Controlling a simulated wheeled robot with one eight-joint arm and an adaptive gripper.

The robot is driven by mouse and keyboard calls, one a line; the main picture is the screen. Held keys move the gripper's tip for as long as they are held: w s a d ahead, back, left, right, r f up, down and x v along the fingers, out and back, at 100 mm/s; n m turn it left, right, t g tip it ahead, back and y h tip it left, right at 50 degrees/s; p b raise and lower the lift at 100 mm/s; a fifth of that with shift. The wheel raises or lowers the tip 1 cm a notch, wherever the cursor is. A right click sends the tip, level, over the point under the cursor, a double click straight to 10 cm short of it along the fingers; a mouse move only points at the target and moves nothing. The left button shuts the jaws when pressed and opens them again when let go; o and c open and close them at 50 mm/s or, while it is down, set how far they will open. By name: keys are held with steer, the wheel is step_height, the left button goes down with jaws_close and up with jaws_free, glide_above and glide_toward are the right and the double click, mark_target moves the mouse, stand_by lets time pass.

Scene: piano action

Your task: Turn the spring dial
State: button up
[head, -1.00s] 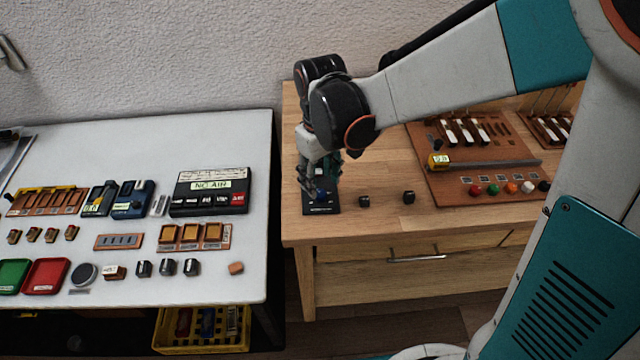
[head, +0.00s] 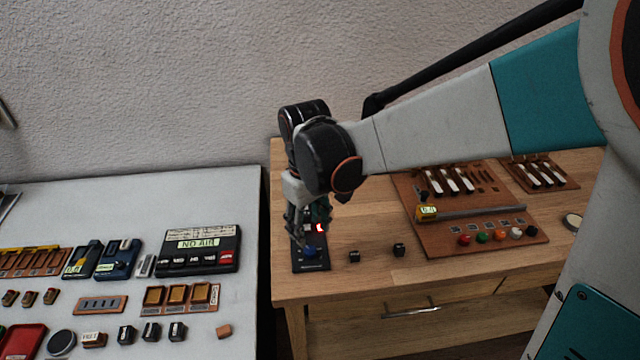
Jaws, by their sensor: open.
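A small black device (head: 311,266) lies at the left front of the wooden bench, with a blue knob (head: 309,252) on it; this looks like the spring dial, though its markings are too small to read. A small lit red and white display shows behind the knob. My gripper (head: 302,240) points down over the device, its fingers open at the blue knob. The fingers partly hide the device, and I cannot tell whether they touch the knob.
Two small black blocks, a nearer one (head: 354,256) and another (head: 399,249), stand to the right. A brown board (head: 430,240) with coloured knobs lies farther right. The white table (head: 245,295) at left carries the NO AIR box (head: 200,249) and several small parts.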

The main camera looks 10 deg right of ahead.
steer(key=shift+r, duration=0.1)
step_height(320, 180, up, 6)
steer(key=p, duration=0.9)
glide_above(310, 249)
step_height(310, 249, down, 14)
steer(key=b, duration=0.4)
steer(key=shift+r, duration=0.15)
steer(key=shift+b, duration=0.3)
jaws_close()
